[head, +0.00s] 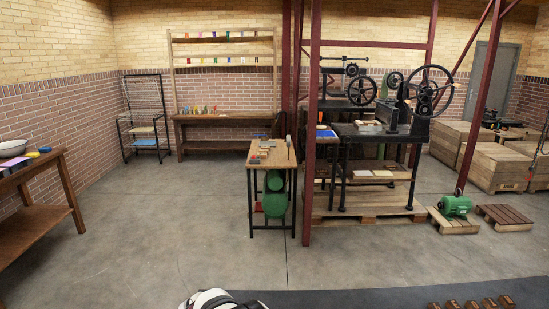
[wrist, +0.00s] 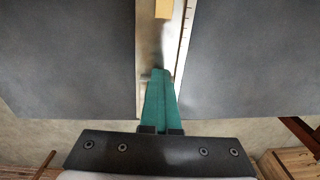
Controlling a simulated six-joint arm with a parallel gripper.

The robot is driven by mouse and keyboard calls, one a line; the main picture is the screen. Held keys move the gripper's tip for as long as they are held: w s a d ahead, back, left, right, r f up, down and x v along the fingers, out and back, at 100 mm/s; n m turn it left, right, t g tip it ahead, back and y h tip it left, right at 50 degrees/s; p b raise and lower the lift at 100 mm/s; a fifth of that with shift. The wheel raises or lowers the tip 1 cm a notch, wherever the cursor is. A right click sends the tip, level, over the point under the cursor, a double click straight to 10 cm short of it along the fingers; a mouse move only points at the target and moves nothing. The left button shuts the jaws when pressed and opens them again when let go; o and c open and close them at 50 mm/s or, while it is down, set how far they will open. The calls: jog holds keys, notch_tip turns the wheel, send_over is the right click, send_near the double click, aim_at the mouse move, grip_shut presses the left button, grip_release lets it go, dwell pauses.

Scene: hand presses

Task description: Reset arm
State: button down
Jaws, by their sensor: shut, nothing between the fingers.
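My gripper (wrist: 161,72) shows in the wrist view with two green fingers shut together and nothing between them. The fingertips are over a metal strip (wrist: 150,100) with ruler-like marks along its right edge. I cannot tell whether they touch it. In the head view only a white and black part of my arm (head: 215,299) shows at the bottom edge; the gripper itself is not visible there.
A wooden block (wrist: 163,8) lies at the top of the strip, between dark flat surfaces (wrist: 70,60). A small bench (head: 270,158) and hand presses (head: 375,130) stand ahead. A side table (head: 30,230) is at the left. The middle floor is clear.

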jog(key=c, duration=1.6)
grip_release()
jog(key=c, duration=0.6)
grip_release()
jog(key=shift+c, duration=0.2)
notch_tip(320, 180, up, 7)
jog(key=shift+r, duration=0.1)
